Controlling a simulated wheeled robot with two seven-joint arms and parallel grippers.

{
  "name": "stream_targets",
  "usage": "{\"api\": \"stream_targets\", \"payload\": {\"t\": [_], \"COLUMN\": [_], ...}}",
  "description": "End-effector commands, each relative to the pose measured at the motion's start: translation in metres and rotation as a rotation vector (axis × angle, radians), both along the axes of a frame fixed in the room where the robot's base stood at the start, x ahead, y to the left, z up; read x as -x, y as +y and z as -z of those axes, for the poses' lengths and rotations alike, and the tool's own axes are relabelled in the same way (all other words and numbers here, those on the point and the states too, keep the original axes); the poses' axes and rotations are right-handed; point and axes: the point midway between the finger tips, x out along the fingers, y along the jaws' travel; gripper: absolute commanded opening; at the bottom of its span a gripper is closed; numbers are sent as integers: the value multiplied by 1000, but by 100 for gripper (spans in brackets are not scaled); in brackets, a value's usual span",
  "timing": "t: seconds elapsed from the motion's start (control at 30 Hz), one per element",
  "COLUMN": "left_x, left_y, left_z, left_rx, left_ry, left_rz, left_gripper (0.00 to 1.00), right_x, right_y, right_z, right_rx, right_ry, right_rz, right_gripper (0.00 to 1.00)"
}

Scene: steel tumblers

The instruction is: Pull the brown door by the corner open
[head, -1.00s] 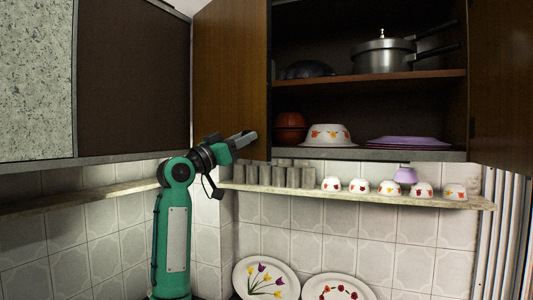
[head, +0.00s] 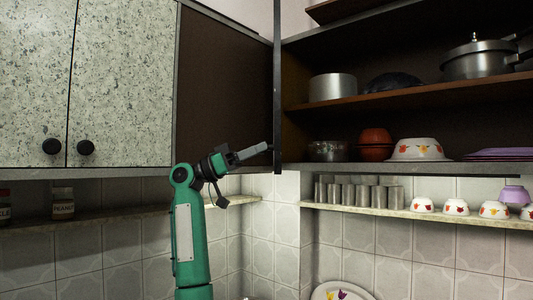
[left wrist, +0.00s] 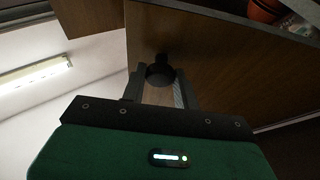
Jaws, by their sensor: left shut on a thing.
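The brown door (head: 277,90) by the corner shows almost edge-on in the head view, as a thin dark upright strip at the left side of the open shelves. My left gripper (head: 266,148) reaches up from below to its lower part. In the left wrist view the door's brown wooden face (left wrist: 215,50) fills much of the picture. A round black knob (left wrist: 160,72) on it sits between the fingers of my left gripper (left wrist: 160,92), which is shut on it. My right gripper is in neither view.
A speckled cabinet (head: 120,80) with black knobs and a dark brown panel (head: 225,95) is on the left. Open shelves (head: 400,100) hold pots and bowls. Tumblers (head: 360,193) and cups stand on a ledge (head: 420,212) below. A jar (head: 62,204) stands at lower left.

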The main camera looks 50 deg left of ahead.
Motion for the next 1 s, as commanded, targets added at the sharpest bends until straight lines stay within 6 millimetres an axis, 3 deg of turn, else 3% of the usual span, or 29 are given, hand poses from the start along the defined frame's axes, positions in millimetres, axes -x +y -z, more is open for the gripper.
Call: {"api": "stream_targets", "payload": {"t": [0.37,0.4,0.5,0.83,1.0], "left_x": [1,1,1,3,18], "left_y": [1,1,1,3,15], "left_z": [0,0,0,2,13], "left_rx": [0,1,1,1,0], "left_ry": [0,0,0,1,0], "left_rz": [4,4,4,3,1], "left_gripper": [0,32,52,52,52], "right_x": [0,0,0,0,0], "right_y": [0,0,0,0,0], "right_z": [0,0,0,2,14], "right_rx": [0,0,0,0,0], "right_ry": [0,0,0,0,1], "right_rz": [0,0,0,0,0], "right_gripper": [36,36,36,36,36]}}
